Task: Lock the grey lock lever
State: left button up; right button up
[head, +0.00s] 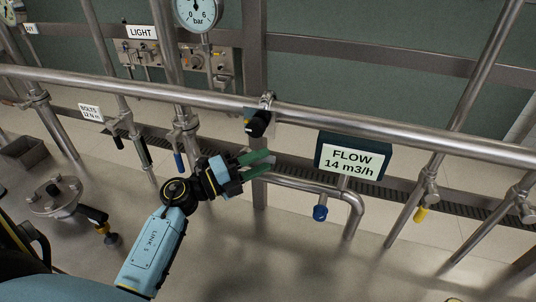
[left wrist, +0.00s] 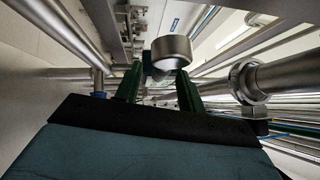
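I cannot pick out a grey lock lever with certainty. In the head view, a dark knob (head: 257,123) with a metal clamp sits on the long horizontal rail, above my left gripper. My left gripper (head: 262,164) has green fingers that stand apart with nothing visible between them. It points right, in front of a vertical post and left of the flow display. In the left wrist view, the fingers (left wrist: 160,92) are spread, and a round grey metal cylinder (left wrist: 172,52) shows above and beyond them, apparently apart from them. My right gripper is not in view.
The horizontal rail (head: 350,120) crosses above the gripper. A flow display (head: 353,158) stands to the right, over a bent pipe (head: 352,208) with a blue-capped valve (head: 320,212). A blue handle (head: 178,161) hangs left of the gripper. Open floor lies below.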

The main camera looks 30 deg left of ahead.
pick_arm(q)
jog(key=shift+x, duration=1.25)
grip_shut()
